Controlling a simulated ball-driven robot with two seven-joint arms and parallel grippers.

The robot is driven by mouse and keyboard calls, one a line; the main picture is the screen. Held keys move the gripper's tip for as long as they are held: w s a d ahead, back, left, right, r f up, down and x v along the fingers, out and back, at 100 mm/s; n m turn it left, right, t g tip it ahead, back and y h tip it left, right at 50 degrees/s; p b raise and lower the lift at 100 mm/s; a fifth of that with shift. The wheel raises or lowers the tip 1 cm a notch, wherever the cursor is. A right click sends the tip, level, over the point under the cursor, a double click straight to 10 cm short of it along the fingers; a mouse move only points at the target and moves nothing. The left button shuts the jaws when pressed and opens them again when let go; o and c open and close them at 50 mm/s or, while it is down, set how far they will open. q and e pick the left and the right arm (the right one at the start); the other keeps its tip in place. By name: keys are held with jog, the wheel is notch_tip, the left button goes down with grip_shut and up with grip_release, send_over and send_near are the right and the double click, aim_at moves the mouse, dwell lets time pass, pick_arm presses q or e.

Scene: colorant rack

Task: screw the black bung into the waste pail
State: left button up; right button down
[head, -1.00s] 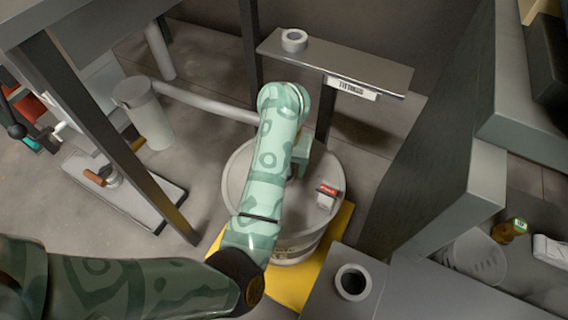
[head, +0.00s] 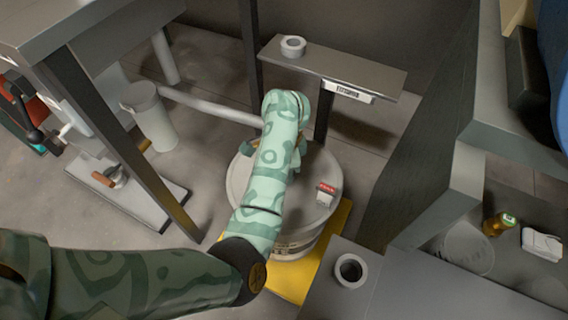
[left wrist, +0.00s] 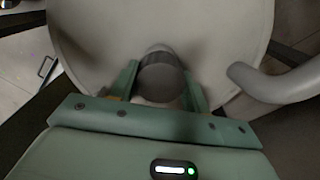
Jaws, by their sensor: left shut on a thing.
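The waste pail (head: 327,168) is a round, pale grey drum with a flat lid. It stands under my left arm in the head view, and its lid fills much of the left wrist view (left wrist: 95,35). My left gripper (left wrist: 161,80) points down over the lid, with its green fingers on both sides of the bung (left wrist: 162,76), a dark grey, round-topped piece. The fingers are shut on it. The bung's lower end is hidden, so I cannot tell how deep it sits. In the head view my arm hides the bung. My right gripper is not in view.
A small red-and-white block (head: 326,194) sits on the lid. The pail stands on a yellow mat (head: 306,285). A grey shelf (head: 350,72) with a ring (head: 293,46) stands behind. A grey pipe (head: 215,107) runs close to the lid. Another ring (head: 351,270) sits on the front ledge.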

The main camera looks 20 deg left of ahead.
pick_arm(q)
jog(key=o, duration=0.9)
jog(key=shift+o, duration=0.2)
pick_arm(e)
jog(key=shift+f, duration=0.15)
pick_arm(q)
jog(key=n, duration=0.1)
jog(key=n+b, duration=0.1)
jog(key=shift+f+n+b, duration=0.3)
jog(key=shift+n, duration=0.1)
jog(key=n+b, duration=0.2)
jog(key=n, duration=0.4)
jog(key=shift+w+r+n, duration=0.1)
jog(key=shift+r+n, duration=0.15)
jog(key=shift+n, duration=0.15)
jog(key=n, duration=0.4)
jog(key=shift+a, duration=0.1)
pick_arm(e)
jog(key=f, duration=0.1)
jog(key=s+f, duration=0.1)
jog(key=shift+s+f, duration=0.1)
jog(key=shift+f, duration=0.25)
